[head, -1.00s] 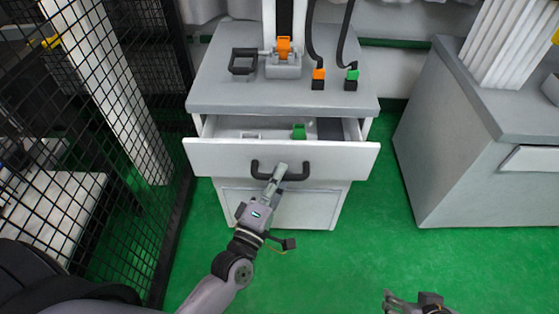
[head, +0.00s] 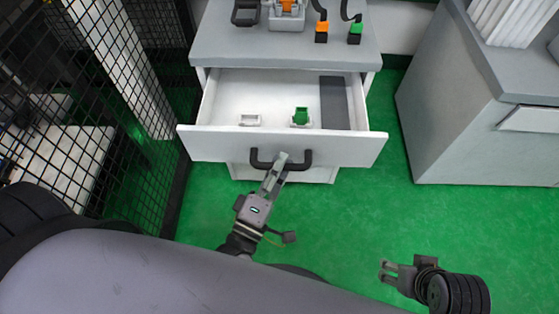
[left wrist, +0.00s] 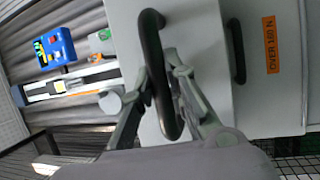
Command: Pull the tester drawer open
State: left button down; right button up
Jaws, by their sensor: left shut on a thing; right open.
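The tester drawer (head: 215,145) is white and stands well out from the grey-topped cabinet (head: 285,45). Its black handle (head: 302,158) is on the front panel. My left gripper (head: 280,165) is shut on the handle near its middle. In the left wrist view its two fingers (left wrist: 165,100) lie on either side of the handle bar (left wrist: 152,60). Inside the drawer are a small white holder (head: 249,120), a green piece (head: 301,115) in another holder, and a dark grey strip (head: 333,102). My right gripper (head: 385,271) is open and empty above the floor at lower right.
A black mesh fence (head: 90,90) runs close along the left. A second grey cabinet (head: 460,110) stands at the right. Orange and green blocks (head: 355,33) are on the tester cabinet top. Green floor (head: 400,215) is clear between the cabinets and me.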

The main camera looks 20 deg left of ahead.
pick_arm(q)
jog(key=c, duration=1.6)
grip_release()
jog(key=shift+o, duration=0.2)
jog(key=v, duration=1.2)
